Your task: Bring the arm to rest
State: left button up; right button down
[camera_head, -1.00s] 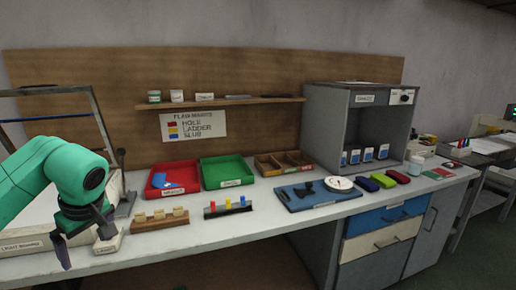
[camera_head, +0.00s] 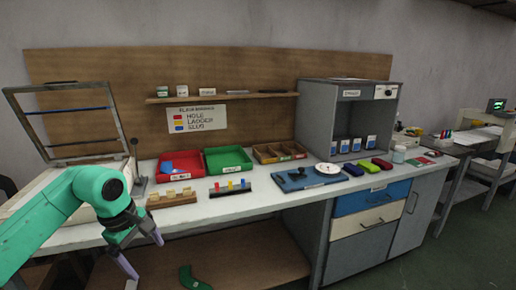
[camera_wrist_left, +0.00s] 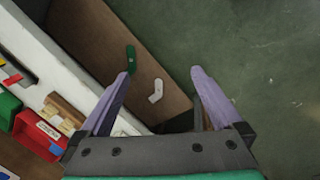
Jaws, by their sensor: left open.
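My left gripper (camera_head: 140,254) hangs in front of the workbench's front edge at the left in the head view, with its green arm coming in from the left. In the left wrist view my left gripper (camera_wrist_left: 160,85) has its two purple-grey fingers spread wide, with nothing between them. Below it are the wooden lower shelf (camera_wrist_left: 103,40) and the dark green floor (camera_wrist_left: 250,60). My right gripper is in neither view.
The workbench (camera_head: 250,207) carries a red tray (camera_head: 187,159), a green tray (camera_head: 213,163), a wooden block rack (camera_head: 165,202) and a blue board (camera_head: 291,183). A green sock shape (camera_head: 193,279) lies on the lower shelf (camera_head: 250,255). A grey cabinet (camera_head: 313,120) stands at the back right.

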pick_arm(q)
jog(key=w+d+f+n+t+h+p, duration=0.1)
jog(key=w+d+f+n+h+p, duration=0.15)
jog(key=d+n+h, duration=0.45)
jog(key=w+d+f+n+t+h+p, duration=0.1)
jog(key=w+d+n+h, duration=0.35)
jog(key=d, duration=0.35)
jog(key=a+f+n+t+y+p, duration=0.1)
jog(key=a+f+n+t+y, duration=0.3)
jog(key=f+n, duration=0.65)
jog(key=a+f+n+t+y+p, duration=0.15)
jog(key=a+f+n+t, duration=0.3)
jog(key=f+n, duration=0.6)
jog(key=s+a+f+n+g+y, duration=0.3)
jog(key=s+a+f+n, duration=0.1)
jog(key=s+f+n, duration=0.5)
jog(key=s+a+f+n+g+y, duration=0.25)
jog(key=s+f+n, duration=0.45)
jog(key=s+f, duration=0.4)
jog(key=s+f+n+g, duration=0.3)
jog(key=s, duration=1)
jog(key=s+f+n+g+y+p, duration=0.1)
jog(key=s+f+n+g, duration=0.2)
jog(key=s, duration=1)
jog(key=shift+d, duration=0.4)
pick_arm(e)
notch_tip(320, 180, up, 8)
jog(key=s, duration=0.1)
